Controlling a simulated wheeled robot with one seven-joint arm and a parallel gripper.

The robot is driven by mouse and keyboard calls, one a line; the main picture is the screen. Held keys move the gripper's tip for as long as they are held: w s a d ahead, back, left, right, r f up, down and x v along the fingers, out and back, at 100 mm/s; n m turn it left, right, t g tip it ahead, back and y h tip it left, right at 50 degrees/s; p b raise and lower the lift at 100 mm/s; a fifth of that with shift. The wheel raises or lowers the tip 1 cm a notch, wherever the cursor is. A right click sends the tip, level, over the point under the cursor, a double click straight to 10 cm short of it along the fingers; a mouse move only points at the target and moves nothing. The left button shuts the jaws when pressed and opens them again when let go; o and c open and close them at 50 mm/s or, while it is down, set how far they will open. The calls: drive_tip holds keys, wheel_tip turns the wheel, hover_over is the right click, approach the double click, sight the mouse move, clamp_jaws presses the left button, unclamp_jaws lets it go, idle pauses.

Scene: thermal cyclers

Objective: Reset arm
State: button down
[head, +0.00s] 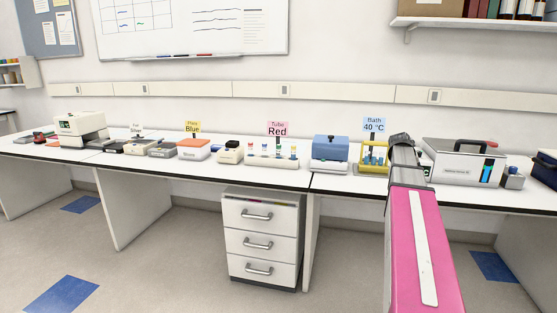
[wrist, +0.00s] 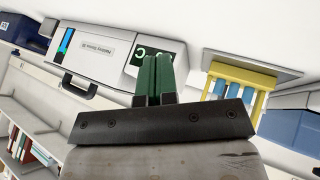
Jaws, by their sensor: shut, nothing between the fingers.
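My gripper (wrist: 153,75) shows in the wrist view with its two green fingers pressed together and nothing between them. In the head view my pink arm reaches up toward the bench at right, and its far end hides the gripper. The wrist view is turned nearly upside down. In it the fingers stand in front of the white water bath (wrist: 107,55), with a yellow rack (wrist: 253,68) to the right. I cannot tell whether the fingers touch anything.
The long white bench (head: 225,177) carries a blue-lidded device (head: 330,150), a tube rack (head: 272,160), an orange-topped device (head: 193,149) and a white machine (head: 80,128). The yellow rack (head: 372,160) and water bath (head: 462,163) flank my arm. Drawers (head: 261,240) stand below. The floor in front is clear.

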drive_tip(key=s+a+f+g+y, duration=0.1)
drive_tip(key=s+a+f, duration=0.2)
drive_tip(key=a+f, duration=0.35)
drive_tip(key=s+a+f+n+y, duration=0.1)
drive_tip(key=s+a+f, duration=0.2)
drive_tip(key=a+f, duration=0.35)
drive_tip(key=s+a+f+g+y, duration=0.1)
drive_tip(key=s+a+f+y, duration=0.15)
drive_tip(key=a+f, duration=0.4)
drive_tip(key=s+a+f+n+g+y, duration=0.1)
drive_tip(key=s+a+f+g+y, duration=0.1)
drive_tip(key=s+a+f, duration=0.9)
drive_tip(key=s+a, duration=0.4)
drive_tip(key=shift+s+a+n, duration=0.15)
drive_tip(key=shift+a+n, duration=0.15)
